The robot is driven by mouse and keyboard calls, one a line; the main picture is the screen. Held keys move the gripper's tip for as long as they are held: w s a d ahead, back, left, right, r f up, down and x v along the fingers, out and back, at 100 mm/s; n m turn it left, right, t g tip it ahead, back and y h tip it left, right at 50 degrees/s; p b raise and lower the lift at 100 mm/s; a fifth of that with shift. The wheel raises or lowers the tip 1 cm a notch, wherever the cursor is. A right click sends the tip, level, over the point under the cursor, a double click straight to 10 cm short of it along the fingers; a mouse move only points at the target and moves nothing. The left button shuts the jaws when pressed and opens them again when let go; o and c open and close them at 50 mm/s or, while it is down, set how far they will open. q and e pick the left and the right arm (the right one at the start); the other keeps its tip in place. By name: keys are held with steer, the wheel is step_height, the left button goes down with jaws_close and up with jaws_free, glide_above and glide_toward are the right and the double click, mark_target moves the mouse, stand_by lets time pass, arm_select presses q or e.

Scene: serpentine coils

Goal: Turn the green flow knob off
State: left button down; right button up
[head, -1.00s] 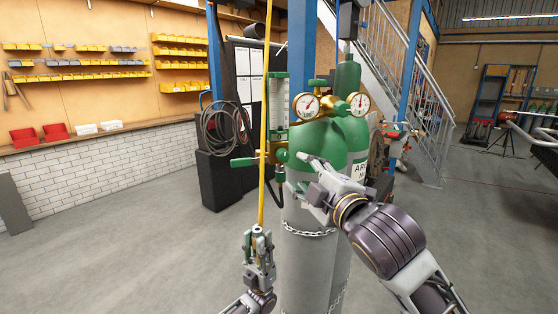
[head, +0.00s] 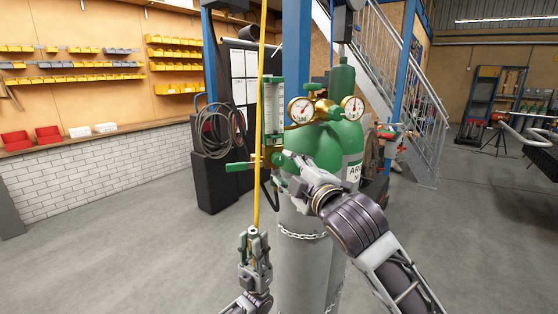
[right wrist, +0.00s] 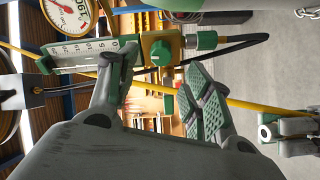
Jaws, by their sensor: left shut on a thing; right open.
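The green flow knob (right wrist: 161,52) sits on a brass block at the bottom of the flowmeter (right wrist: 95,55) in the right wrist view. In the head view the knob (head: 277,158) shows below the upright flowmeter (head: 276,108). My right gripper (right wrist: 160,75) is open and empty, its green-padded fingers spread to either side of the knob in the picture. I cannot see contact. In the head view the right gripper (head: 284,163) is close to the knob and hides some of it. My left gripper (head: 255,240) is low, shut on a long yellow rod (head: 260,120).
Two gauges (head: 301,110) (head: 352,108) sit on the regulator above the green-topped gas cylinders (head: 335,145), with a chain (head: 303,235) around them. Open floor lies at left.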

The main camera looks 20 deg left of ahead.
mark_target(279, 161)
steer(key=shift+p+x, duration=0.6)
steer(key=shift+x, duration=2.95)
steer(key=c, duration=1)
